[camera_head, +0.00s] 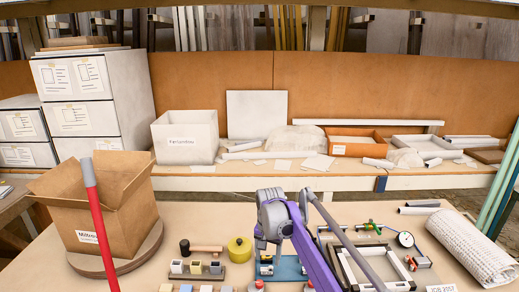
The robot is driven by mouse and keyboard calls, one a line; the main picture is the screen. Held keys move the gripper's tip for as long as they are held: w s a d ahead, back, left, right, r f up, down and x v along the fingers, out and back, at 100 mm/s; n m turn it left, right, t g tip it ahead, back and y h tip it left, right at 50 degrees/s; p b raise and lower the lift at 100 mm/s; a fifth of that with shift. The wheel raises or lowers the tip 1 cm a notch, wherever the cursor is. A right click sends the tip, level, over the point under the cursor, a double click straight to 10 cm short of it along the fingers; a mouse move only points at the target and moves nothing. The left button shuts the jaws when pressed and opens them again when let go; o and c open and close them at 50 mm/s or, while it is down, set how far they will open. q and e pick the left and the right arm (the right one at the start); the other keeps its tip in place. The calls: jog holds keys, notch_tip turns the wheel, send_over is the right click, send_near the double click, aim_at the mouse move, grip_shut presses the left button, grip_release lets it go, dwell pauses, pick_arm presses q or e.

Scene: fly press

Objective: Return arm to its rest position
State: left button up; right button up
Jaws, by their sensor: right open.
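My right arm, purple and grey, reaches in from the bottom middle. Its right gripper (268,230) is over the middle of the bench, above a blue fixture (288,268). The gripper is open, and its fingers are partly hidden by its own body. A dark grey bar (335,232) slants beside the arm on its right; I cannot tell whether it is the press arm. A red rod with a grey tip (98,215) rises at the left, in front of the cardboard box. My left gripper is not in view.
An open cardboard box (115,200) stands on a round board at the left. A hammer, a yellow round container (239,249) and small block holders lie near the gripper. A metal frame (375,265) and a rolled white mat (470,245) are at the right.

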jog(key=s+d+r+n+t, duration=0.1)
jog(key=s+d+r, duration=0.2)
jog(key=s+d, duration=0.35)
jog(key=s+d+r+n+t, duration=0.1)
jog(key=s+d+r, duration=0.2)
jog(key=s, duration=0.7)
jog(key=s+d+f+t, duration=0.1)
jog(key=s+d+f, duration=0.1)
jog(key=s, duration=0.4)
jog(key=s+d+f+n+t, duration=0.1)
jog(key=s+f, duration=0.3)
jog(key=s, duration=0.3)
jog(key=s+d+f+n, duration=0.1)
jog(key=s+d+f, duration=0.1)
jog(key=s, duration=0.5)
jog(key=shift+d+f+t, duration=0.3)
jog(key=shift+f+t, duration=0.1)
jog(key=shift+f, duration=0.45)
jog(key=shift+s, duration=0.1)
